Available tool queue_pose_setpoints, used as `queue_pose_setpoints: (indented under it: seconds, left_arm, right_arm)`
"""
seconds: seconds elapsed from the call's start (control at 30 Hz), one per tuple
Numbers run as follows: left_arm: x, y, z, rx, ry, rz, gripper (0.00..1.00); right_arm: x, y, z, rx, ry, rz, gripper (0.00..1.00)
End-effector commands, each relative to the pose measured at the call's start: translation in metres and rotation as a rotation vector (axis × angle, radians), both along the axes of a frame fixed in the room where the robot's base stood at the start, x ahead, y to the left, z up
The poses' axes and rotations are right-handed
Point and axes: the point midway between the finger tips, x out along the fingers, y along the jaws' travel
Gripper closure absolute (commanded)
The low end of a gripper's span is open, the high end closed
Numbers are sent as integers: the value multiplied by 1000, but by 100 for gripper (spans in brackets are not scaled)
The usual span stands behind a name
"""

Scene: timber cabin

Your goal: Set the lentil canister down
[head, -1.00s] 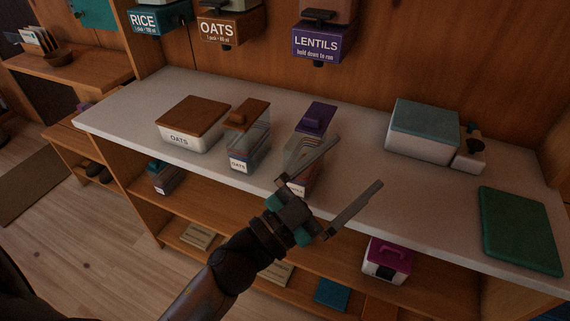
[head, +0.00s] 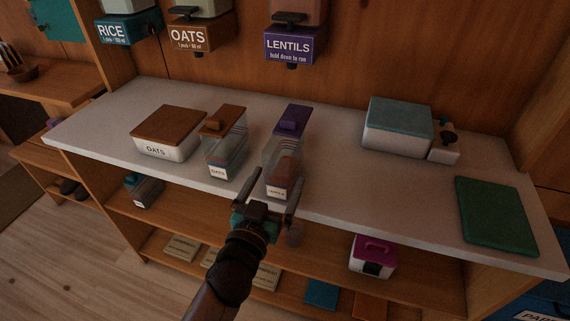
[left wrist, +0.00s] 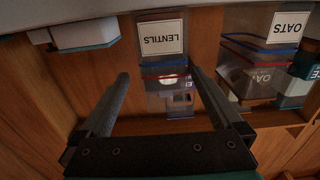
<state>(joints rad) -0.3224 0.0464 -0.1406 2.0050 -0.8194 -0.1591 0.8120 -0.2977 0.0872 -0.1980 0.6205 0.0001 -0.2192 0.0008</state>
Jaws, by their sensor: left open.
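The lentil canister (head: 284,160) is clear with a purple lid and brownish contents low inside. It stands upright on the pale counter (head: 335,183), near the front edge, below the lentils dispenser. Its white LENTILS label faces the left wrist view (left wrist: 160,38). My left gripper (head: 274,186) is open, just in front of the canister at the counter's front edge. In the left wrist view its two fingers (left wrist: 158,85) are spread, with nothing held between them. I cannot tell whether a fingertip touches the canister. My right gripper is not in view.
An oats canister (head: 226,145) and an oats box (head: 168,133) stand left of the lentil canister. A teal-lidded box (head: 397,128) and green mat (head: 496,215) are at right. The lentils dispenser (head: 295,45) hangs above. A pink-lidded box (head: 372,257) is on the shelf below.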

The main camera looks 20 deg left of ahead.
Motion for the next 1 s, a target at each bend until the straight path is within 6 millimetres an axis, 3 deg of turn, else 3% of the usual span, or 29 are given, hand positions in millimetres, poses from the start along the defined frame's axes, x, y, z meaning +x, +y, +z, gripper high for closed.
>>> queue_pose_setpoints:
  seconds: [0.1, 0.43, 0.73, 1.0]
  left_arm:
    - [14, -1, 0, 0, -2, -2, 0]
    - [32, 0, -1, 1, -2, -2, 0]
    - [67, 3, -2, 0, -2, -2, 0]
    - [75, 3, -3, 0, 0, -2, 0]
  right_arm:
    - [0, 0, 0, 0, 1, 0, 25]
    - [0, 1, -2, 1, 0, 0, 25]
    - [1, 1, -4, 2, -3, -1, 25]
    - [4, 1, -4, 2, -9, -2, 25]
